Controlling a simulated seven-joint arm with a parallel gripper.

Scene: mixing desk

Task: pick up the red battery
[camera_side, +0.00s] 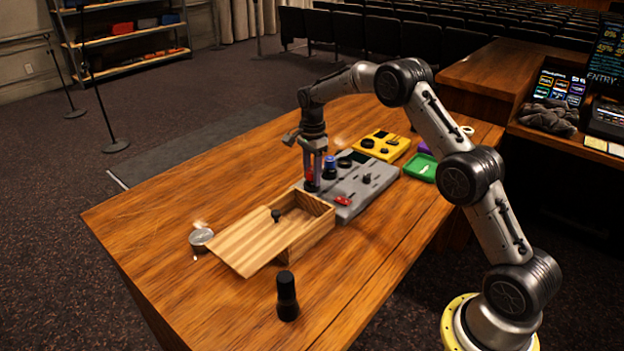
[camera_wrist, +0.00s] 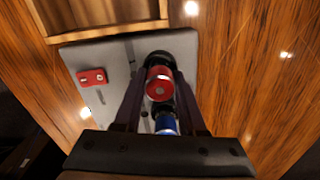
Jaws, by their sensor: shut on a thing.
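A red battery (camera_wrist: 159,84) with a dark base stands between my gripper's two fingers in the wrist view. My gripper (camera_wrist: 157,92) is shut on it, one finger on each side. In the side view the red battery (camera_side: 309,175) shows as a thin red strip between the fingers of my gripper (camera_side: 312,178), at the left edge of the grey board (camera_side: 352,202). I cannot tell whether it still touches the board. A blue battery (camera_side: 330,168) stands just right of it on the board, and it also shows in the wrist view (camera_wrist: 166,124).
A wooden box (camera_side: 322,222) with a partly slid lid (camera_side: 245,246) stands in front of the board. A red part (camera_side: 343,201) lies on the board. A black cylinder (camera_side: 287,297), a grey tin (camera_side: 201,240), a yellow panel (camera_side: 383,146) and a green tray (camera_side: 421,168) are nearby.

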